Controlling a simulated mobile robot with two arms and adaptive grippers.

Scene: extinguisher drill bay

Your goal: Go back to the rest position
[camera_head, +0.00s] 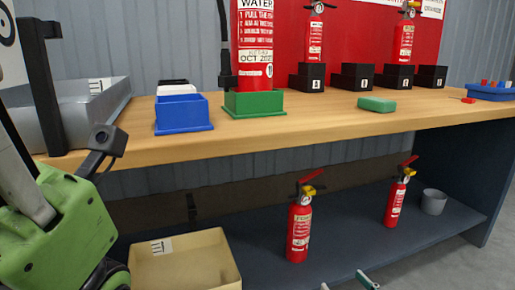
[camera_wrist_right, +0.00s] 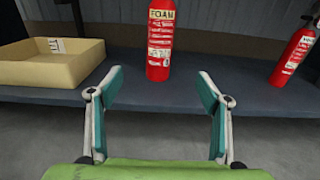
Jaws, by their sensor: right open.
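My right gripper (camera_head: 346,284) shows only its fingertips at the bottom edge of the head view. In the right wrist view its two teal fingers (camera_wrist_right: 161,85) stand wide apart with nothing between them. A red FOAM extinguisher (camera_head: 299,232) stands upright on the lower shelf, beyond the fingers; it also shows in the right wrist view (camera_wrist_right: 160,45). The gripper is apart from it. The green body of my left gripper (camera_head: 55,235) is at the left edge of the head view, in front of the bench; its fingers cannot be made out.
Another red extinguisher (camera_head: 395,204) and a grey cup (camera_head: 434,202) stand on the lower shelf (camera_head: 345,240). A beige tray (camera_head: 225,262) is at left. The wooden bench top (camera_head: 330,122) above holds a WATER extinguisher (camera_head: 254,60) in a green holder, a blue bin (camera_head: 184,115) and black holders.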

